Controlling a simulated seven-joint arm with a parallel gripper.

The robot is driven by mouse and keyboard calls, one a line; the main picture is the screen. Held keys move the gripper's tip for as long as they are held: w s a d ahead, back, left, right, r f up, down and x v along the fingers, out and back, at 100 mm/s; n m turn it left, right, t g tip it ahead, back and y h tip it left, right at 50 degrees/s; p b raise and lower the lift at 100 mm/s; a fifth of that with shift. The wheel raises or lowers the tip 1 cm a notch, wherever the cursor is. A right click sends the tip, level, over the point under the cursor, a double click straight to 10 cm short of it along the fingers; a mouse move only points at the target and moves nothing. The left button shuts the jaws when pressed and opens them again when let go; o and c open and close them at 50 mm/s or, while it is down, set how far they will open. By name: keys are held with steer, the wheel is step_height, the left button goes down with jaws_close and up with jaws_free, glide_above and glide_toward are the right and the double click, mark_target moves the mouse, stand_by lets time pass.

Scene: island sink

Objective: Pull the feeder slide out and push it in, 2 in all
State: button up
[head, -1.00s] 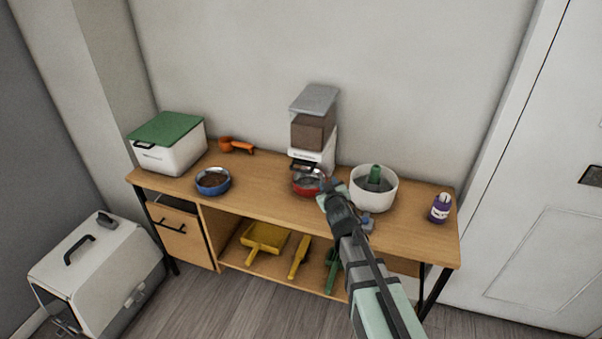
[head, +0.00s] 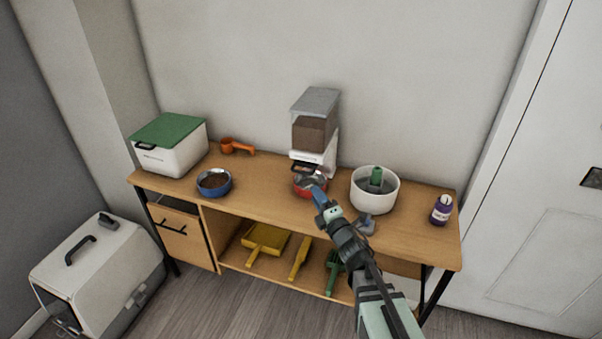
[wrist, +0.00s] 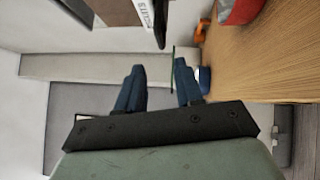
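The feeder (head: 313,133) stands against the wall, with a grey lid, brown contents and a white lower front. Its dark slide (head: 304,167) shows low on that front, above a red bowl (head: 306,190). How far out the slide is, I cannot tell. In the wrist view, part of the feeder (wrist: 115,10) and a black bar (wrist: 160,25), probably the slide, show at the top edge. My gripper (head: 318,191) is in front of the feeder, near the red bowl in the picture. In the wrist view its two blue fingers (wrist: 158,70) are apart with nothing held between them.
A white pot (head: 361,193) with a green cylinder stands right of the feeder, a purple bottle (head: 440,211) farther right. A blue bowl (head: 213,185), an orange scoop (head: 236,147) and a green-lidded bin (head: 178,160) are left. The tabletop (head: 262,180) between the bowls is clear.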

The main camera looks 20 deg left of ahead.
mark_target(301, 172)
steer(key=x, duration=1.2)
jaws_close()
stand_by(0.4)
